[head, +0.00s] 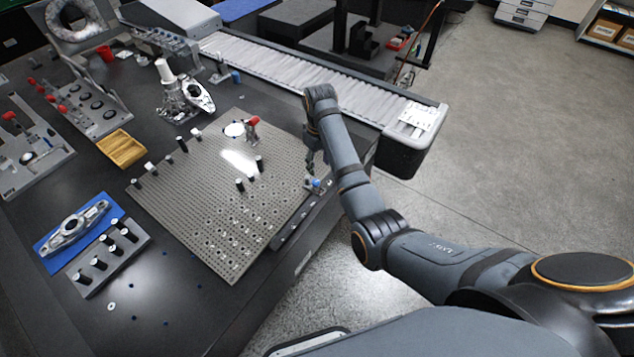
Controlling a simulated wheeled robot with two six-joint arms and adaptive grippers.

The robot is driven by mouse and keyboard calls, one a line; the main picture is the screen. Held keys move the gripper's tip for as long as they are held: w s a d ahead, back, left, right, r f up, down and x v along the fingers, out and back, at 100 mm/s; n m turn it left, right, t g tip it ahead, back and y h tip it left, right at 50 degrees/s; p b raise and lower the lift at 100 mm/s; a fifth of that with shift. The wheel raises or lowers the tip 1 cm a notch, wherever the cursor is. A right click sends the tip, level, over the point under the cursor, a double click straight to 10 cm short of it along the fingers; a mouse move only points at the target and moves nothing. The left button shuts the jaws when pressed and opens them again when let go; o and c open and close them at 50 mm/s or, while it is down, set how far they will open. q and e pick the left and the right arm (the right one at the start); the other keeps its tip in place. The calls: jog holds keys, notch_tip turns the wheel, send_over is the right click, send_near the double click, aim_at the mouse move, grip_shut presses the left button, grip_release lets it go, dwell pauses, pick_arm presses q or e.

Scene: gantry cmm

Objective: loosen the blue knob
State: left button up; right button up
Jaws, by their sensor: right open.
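A small blue knob (316,183) sits at the right edge of the perforated grey plate (200,215), on a fitting at its side. My right arm reaches in from the right, and my right gripper (311,166) hangs just above the knob, close to it. The gripper is small in the picture and partly hidden by my forearm; it is open, with nothing seen between its fingers. I cannot tell whether its fingers touch the knob. My left gripper is not in view.
Short black posts and a red-topped clamp (252,125) stand on the plate. A ribbed grey guideway (300,75) runs behind it. A wooden tray (122,149), a blue mat with a metal part (73,228) and a grey post block (107,262) lie to the left.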

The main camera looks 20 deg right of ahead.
aim_at(316, 181)
jog(key=f, duration=0.8)
jog(key=shift+w+a+f, duration=0.1)
jog(key=shift+w+a, duration=0.2)
jog(key=shift+a, duration=0.1)
grip_shut()
